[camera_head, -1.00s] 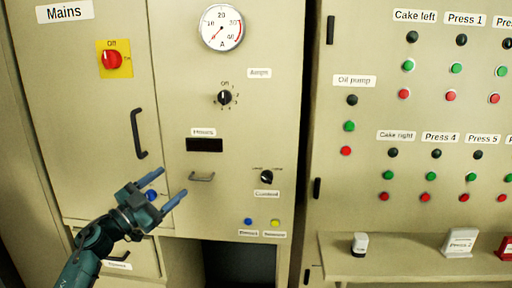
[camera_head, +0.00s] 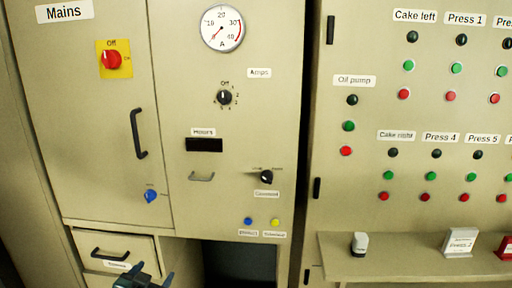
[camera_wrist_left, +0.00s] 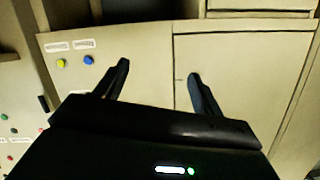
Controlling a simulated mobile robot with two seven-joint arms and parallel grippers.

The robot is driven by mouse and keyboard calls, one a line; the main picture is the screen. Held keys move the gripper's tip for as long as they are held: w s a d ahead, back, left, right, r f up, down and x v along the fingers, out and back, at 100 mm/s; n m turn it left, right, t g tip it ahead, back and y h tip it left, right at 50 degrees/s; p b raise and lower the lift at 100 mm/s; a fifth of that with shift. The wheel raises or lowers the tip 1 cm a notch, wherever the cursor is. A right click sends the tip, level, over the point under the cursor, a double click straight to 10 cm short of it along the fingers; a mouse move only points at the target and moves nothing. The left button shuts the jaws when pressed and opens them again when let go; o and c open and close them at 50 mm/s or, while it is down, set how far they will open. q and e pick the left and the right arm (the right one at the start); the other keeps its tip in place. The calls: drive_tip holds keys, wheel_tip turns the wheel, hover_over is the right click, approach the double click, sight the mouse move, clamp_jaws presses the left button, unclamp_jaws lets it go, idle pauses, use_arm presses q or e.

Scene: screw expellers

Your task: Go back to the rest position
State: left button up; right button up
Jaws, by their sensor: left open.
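My left gripper (camera_head: 146,279) is at the bottom edge of the head view, in front of the lower drawers, with its fingers apart and nothing between them. In the left wrist view my left gripper (camera_wrist_left: 158,78) also shows open and empty, with the beige cabinet front beyond its fingertips. It appears to touch nothing. The rest of the left arm is out of the head view. My right gripper is in neither view.
The beige cabinet has a mains switch (camera_head: 112,59), a blue knob (camera_head: 151,196), a black door handle (camera_head: 138,134) and a drawer (camera_head: 122,250). An open dark recess (camera_head: 240,264) lies right of the drawers. A shelf (camera_head: 400,246) at right carries small items.

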use_arm(q)
drive_tip(key=s+d+f+g+h, duration=0.1)
drive_tip(key=s+d+f, duration=0.2)
drive_tip(key=s, duration=0.6)
drive_tip(key=s+d+f+g+h, duration=0.1)
drive_tip(key=s+d+f, duration=0.3)
drive_tip(key=s, duration=0.6)
drive_tip(key=s+d+f+g, duration=0.2)
drive_tip(key=s+d, duration=0.3)
drive_tip(key=s, duration=0.4)
drive_tip(key=shift+s+d+f+n+h, duration=0.2)
drive_tip(key=shift+f+n+h, duration=0.2)
drive_tip(key=shift+f, duration=0.4)
drive_tip(key=shift+c, duration=0.3)
